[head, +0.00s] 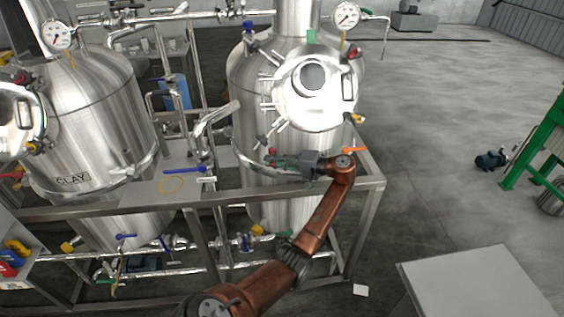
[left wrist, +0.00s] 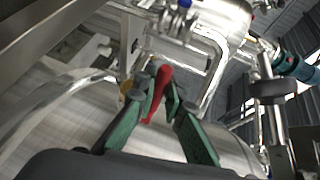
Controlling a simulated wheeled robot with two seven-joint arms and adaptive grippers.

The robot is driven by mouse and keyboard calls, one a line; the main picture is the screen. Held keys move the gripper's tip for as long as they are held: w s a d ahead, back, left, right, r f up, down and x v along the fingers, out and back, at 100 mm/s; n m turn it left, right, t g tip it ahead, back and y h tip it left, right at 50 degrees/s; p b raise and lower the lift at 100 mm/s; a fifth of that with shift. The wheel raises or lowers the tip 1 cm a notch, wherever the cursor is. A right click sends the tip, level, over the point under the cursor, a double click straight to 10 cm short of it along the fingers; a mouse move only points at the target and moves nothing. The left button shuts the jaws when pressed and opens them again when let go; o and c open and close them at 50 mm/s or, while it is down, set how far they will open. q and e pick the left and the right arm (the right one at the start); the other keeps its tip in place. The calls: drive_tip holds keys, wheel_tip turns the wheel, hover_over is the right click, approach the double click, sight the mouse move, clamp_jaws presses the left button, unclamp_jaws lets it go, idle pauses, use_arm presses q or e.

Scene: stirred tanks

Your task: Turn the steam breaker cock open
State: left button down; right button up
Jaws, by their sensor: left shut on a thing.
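My left gripper (head: 274,160) reaches the front of the right-hand steel tank (head: 250,90), just below its round hatch (head: 318,84). In the left wrist view its green-padded fingers (left wrist: 158,98) are shut on a red lever handle (left wrist: 161,78), which stands up between them. In the head view only a small red bit of this handle (head: 271,151) shows at the fingertips; the cock body is mostly hidden by the gripper. No label shows that this is the steam breaker cock. My right gripper is not in view.
A blue-handled valve (head: 186,170) and pipes stand left of the gripper. An orange lever (head: 355,149) is close to my wrist on the right. A steel frame rail (head: 240,193) runs below. A grey table top (head: 475,285) is at lower right.

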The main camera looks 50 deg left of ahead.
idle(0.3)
use_arm(q)
drive_tip(key=c, duration=2)
unclamp_jaws()
drive_tip(key=shift+o, duration=0.2)
drive_tip(key=v, duration=1.2)
